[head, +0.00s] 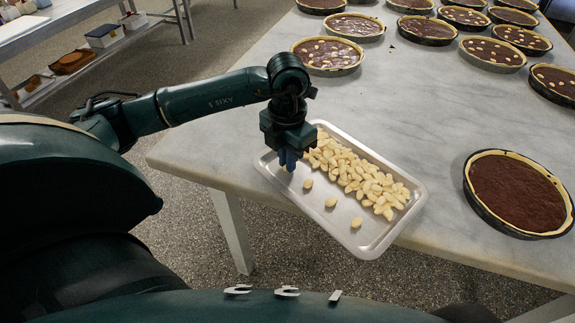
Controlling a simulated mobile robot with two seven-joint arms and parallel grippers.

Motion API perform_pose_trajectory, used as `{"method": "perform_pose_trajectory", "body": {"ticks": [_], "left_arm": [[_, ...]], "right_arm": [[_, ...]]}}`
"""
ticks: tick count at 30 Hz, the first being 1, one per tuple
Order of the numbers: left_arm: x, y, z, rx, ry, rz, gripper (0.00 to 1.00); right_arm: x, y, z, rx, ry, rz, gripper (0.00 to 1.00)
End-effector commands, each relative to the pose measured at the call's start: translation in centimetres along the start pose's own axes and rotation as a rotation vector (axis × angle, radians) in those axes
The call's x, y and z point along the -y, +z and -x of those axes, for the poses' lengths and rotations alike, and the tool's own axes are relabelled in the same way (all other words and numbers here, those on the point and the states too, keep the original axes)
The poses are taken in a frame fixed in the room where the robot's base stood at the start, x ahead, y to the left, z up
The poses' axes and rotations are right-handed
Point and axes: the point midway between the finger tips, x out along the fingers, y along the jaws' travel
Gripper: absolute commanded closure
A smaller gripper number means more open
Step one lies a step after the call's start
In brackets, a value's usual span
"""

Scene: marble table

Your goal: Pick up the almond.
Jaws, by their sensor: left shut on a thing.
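A metal tray (372,241) lies at the near left corner of the marble table. Several pale almonds (360,182) are heaped along its far side, and a few lie apart from the heap, such as this single almond (331,202) and another near the tray's near edge (356,222). My left gripper (289,163) points down at the left end of the tray, beside the heap, with its blue fingertips close together. It is shut on an almond, which the fingers hide. My right gripper does not show.
A chocolate tart without almonds (516,192) sits right of the tray. Several tarts topped with almonds, such as this one (328,55), stand at the back of the marble table (440,125). The tabletop between is clear. A shelf with boxes stands at the upper left.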

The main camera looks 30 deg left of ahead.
Motion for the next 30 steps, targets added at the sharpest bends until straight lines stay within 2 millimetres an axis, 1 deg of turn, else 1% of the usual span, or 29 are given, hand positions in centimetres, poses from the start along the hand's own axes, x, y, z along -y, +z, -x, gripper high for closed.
{"method": "perform_pose_trajectory", "body": {"ticks": [5, 8, 11, 18, 21, 25, 30], "left_arm": [[0.0, 0.0, 0.0, 0.000, 0.000, 0.000, 1.00], [0.0, 0.1, 0.5, 0.001, 0.000, 0.000, 1.00], [0.0, 0.1, 1.9, 0.005, 0.001, -0.001, 1.00], [0.0, 0.1, 6.8, 0.006, 0.001, 0.000, 1.00], [0.0, 0.1, 8.4, 0.004, 0.000, 0.000, 1.00], [0.0, 0.1, 9.7, 0.002, 0.000, 0.000, 1.00], [0.0, 0.0, 10.1, 0.000, 0.000, 0.000, 1.00]], "right_arm": [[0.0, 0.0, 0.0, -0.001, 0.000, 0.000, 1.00], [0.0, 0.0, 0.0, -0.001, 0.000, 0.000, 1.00], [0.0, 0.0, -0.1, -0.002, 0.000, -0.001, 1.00], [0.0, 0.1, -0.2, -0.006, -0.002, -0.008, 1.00], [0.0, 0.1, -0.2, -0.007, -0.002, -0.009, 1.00], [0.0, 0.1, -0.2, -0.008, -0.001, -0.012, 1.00], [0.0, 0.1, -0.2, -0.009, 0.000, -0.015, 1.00]]}}
